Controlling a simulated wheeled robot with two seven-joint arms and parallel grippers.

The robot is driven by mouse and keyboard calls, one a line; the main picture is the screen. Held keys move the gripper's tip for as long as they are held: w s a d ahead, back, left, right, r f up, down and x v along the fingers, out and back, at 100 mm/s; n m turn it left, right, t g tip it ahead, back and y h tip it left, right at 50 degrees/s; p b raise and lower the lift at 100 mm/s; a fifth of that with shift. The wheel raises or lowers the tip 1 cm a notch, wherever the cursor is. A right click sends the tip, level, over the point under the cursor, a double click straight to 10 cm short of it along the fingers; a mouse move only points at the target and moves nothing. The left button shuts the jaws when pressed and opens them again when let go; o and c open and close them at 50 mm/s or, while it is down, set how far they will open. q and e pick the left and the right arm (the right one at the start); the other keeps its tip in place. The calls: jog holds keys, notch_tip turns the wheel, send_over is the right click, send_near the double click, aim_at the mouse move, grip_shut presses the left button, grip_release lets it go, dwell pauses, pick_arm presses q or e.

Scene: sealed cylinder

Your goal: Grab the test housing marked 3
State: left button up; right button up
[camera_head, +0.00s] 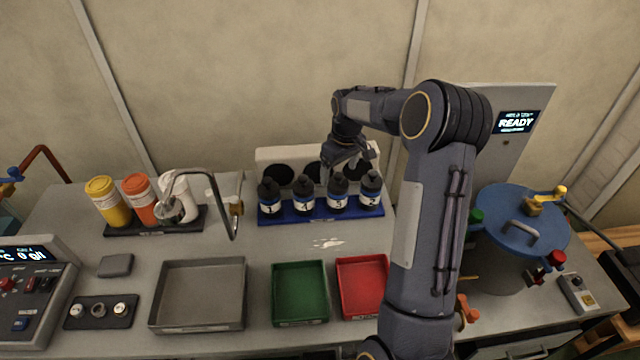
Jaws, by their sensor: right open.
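The test housing marked 3 (338,197) is a black bottle shape with a white and blue label band. It stands upright in a blue rack (322,216) on the bench, third from the left in a row with housings marked 1 (269,197), 4 (303,197) and 2 (370,190). My right gripper (338,172) is open and points down just above and behind housing 3, close to its top. Whether its fingers touch the housing is unclear. My left gripper is not in view.
A white panel with dark round holes (279,175) stands behind the rack. In front are a grey tray (200,261), a green tray (300,268) and a red tray (362,260). A blue-lidded vessel (522,240) stands right; colored bottles (108,202) and a curved tap (217,190) stand left.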

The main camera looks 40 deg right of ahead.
aim_at(338, 183)
jog(key=shift+s+a+f, duration=0.1)
jog(key=shift+a+f, duration=0.05)
jog(key=shift+f, duration=0.7)
notch_tip(338, 183, down, 5)
jog(key=shift+r+p, duration=0.15)
jog(key=shift+p, duration=0.9)
jog(key=shift+f, duration=0.3)
jog(key=shift+c, duration=0.3)
jog(key=c, duration=1.2)
jog(key=shift+c, duration=0.7)
jog(key=shift+r, duration=0.15)
